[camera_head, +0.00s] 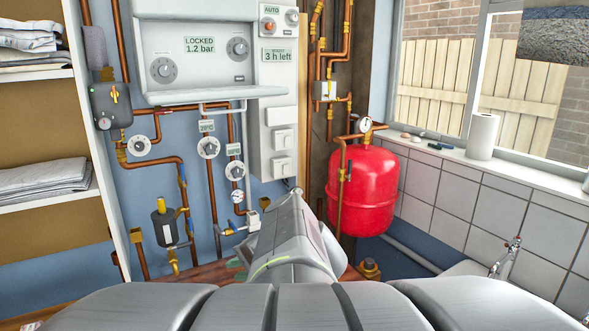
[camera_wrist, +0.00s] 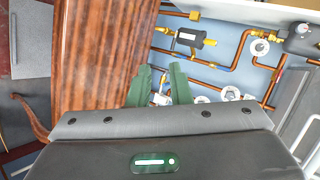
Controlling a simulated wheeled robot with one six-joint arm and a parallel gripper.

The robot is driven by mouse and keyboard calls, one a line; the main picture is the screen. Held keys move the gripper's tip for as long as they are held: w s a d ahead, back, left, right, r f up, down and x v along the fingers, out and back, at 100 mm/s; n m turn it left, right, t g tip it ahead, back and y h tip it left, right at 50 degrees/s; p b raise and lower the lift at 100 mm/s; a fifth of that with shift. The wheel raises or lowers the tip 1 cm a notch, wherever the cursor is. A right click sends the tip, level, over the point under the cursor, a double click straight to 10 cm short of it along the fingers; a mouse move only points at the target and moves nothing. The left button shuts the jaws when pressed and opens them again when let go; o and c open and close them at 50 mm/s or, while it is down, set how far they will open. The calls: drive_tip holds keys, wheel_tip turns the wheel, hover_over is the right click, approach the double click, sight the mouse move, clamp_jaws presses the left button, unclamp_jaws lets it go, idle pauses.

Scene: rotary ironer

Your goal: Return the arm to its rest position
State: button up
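My gripper (camera_wrist: 160,68) shows in the wrist view as two green fingers, apart, with pipes and wall visible in the gap between them. It is open and nothing shows between the fingers. In the head view my grey arm (camera_head: 292,235) stretches out from the bottom middle toward the blue wall, in front of the pipes and left of the red tank. My gripper is mostly hidden behind the arm there. Its contact with anything cannot be told.
A white control panel (camera_head: 203,52) reads "LOCKED 1.2 bar". Copper pipes with gauges (camera_head: 208,147) run along the wall. A red tank (camera_head: 362,190) stands right of my arm. Shelves with folded linen (camera_head: 42,178) are at left. A brown wooden surface (camera_wrist: 105,50) lies left of my fingers.

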drive_tip(key=shift+w+d+r, duration=0.25)
drive_tip(key=shift+r, duration=0.3)
drive_tip(key=shift+s, duration=0.1)
